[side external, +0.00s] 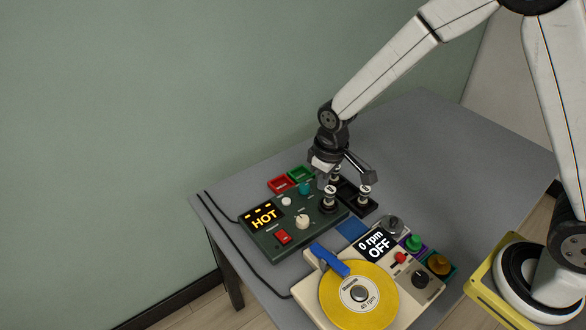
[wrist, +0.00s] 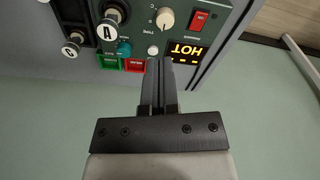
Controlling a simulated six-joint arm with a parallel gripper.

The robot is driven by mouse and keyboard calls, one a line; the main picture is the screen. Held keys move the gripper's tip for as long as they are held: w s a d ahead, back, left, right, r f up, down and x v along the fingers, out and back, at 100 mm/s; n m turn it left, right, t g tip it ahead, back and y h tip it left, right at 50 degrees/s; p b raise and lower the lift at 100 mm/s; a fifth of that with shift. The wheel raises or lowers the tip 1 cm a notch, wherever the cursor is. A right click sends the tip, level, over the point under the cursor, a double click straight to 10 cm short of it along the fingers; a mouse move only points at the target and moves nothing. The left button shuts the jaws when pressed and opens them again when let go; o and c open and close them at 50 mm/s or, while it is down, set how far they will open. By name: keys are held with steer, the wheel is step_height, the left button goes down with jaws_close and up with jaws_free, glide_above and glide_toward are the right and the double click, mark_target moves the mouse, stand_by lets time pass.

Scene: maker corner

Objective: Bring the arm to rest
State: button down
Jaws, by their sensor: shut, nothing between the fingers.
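My gripper (wrist: 159,62) is shut and empty; its two dark fingers lie together in the wrist view. In the side view my gripper hangs over the table near the green control panel (side external: 265,235), and its fingertips are hard to make out there. The panel shows HOT in yellow letters and has a red switch (side external: 283,237) and a cream knob (side external: 302,222). Whether the fingers touch anything cannot be told.
Black-and-white knobbed pieces marked A (wrist: 111,24) and C (wrist: 72,45) stand close by. A red tray (side external: 280,184) and green tray (side external: 300,173) sit behind the panel. A turntable (side external: 350,300) reads 0 rpm OFF. The grey table (side external: 440,130) is clear at the back right.

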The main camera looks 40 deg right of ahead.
steer(key=s+d+r+m, duration=0.1)
steer(key=s+d+r, duration=0.1)
steer(key=s+d, duration=0.2)
steer(key=s+d+r+m+t, duration=0.1)
steer(key=s+d+r+m, duration=0.1)
steer(key=s, duration=0.7)
steer(key=shift+d+r, duration=0.7)
steer(key=shift+d, duration=0.3)
steer(key=shift+s, duration=0.1)
